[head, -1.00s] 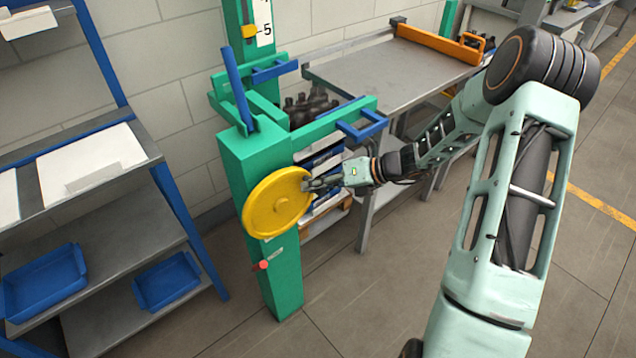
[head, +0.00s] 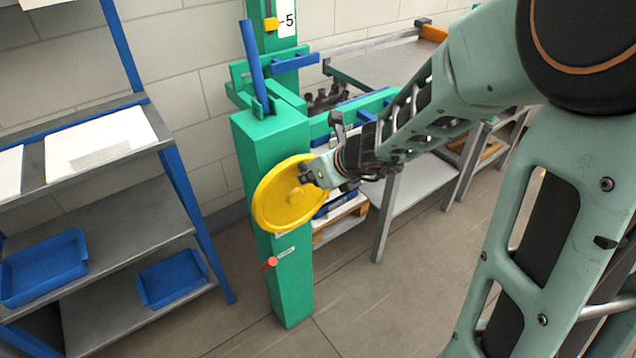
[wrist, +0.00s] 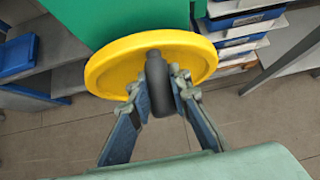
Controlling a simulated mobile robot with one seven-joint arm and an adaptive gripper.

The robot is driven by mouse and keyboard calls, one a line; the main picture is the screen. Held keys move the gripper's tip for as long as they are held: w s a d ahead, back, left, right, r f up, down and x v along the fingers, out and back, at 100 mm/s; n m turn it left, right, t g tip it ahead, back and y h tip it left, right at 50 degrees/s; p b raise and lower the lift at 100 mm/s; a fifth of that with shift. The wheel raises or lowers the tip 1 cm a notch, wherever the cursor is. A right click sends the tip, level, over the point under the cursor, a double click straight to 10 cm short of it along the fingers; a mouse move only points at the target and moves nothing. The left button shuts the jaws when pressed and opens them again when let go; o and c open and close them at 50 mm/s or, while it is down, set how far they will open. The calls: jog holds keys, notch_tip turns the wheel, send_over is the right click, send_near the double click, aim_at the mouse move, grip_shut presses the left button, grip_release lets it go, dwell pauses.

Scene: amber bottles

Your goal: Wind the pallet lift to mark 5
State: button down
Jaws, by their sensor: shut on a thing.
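The yellow handwheel (head: 275,208) is mounted on the front of the green lift post (head: 290,290). My gripper (head: 308,178) is at the wheel's upper right part. In the wrist view my gripper (wrist: 158,95) is shut on the wheel's dark grey handle (wrist: 158,82), with a finger on each side. The yellow pointer (head: 270,23) is about level with the mark 5 (head: 290,20) on the white scale; the scale's top is cut off. Dark bottles (head: 322,99) on the lift are partly hidden by the green frame and my arm.
A red knob (head: 270,263) sits on the post below the wheel. A shelf rack (head: 110,232) with blue trays (head: 172,277) stands at left. A grey table (head: 385,72) stands behind the lift. A pallet (head: 340,220) with blue crates is low behind the wheel. Floor in front is clear.

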jog(key=shift+s+a+r+b, duration=0.1)
jog(key=shift+s+a+b, duration=0.45)
jog(key=shift+a+b, duration=0.25)
jog(key=shift+a, duration=0.1)
jog(key=c, duration=1.8)
grip_release()
jog(key=shift+o, duration=0.2)
